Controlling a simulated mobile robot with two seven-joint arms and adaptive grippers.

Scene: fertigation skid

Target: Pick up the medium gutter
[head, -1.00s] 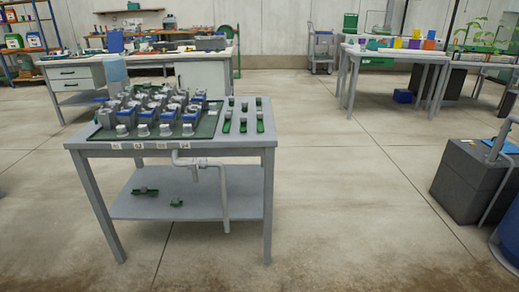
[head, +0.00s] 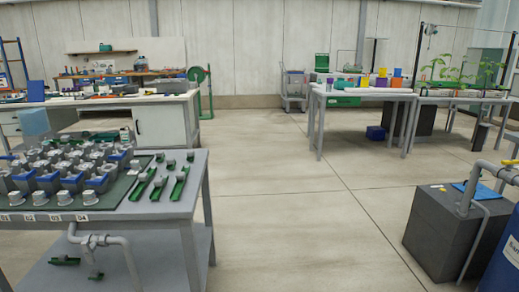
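Three green gutters lie side by side on the right part of the grey bench (head: 190,205) at the lower left of the head view. The right gutter (head: 180,184) looks longest and the middle gutter (head: 159,188) shortest. The left gutter (head: 141,187) looks in between, so it seems to be the medium one, but the lengths are close. Small grey fittings sit behind and on the gutters. Neither of my grippers is in view.
Grey and blue fittings crowd a dark green mat (head: 118,200) left of the gutters. Small green pieces (head: 64,261) lie on the lower shelf. A dark grey block (head: 440,235) and a blue drum (head: 502,258) stand at right. The floor between is clear.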

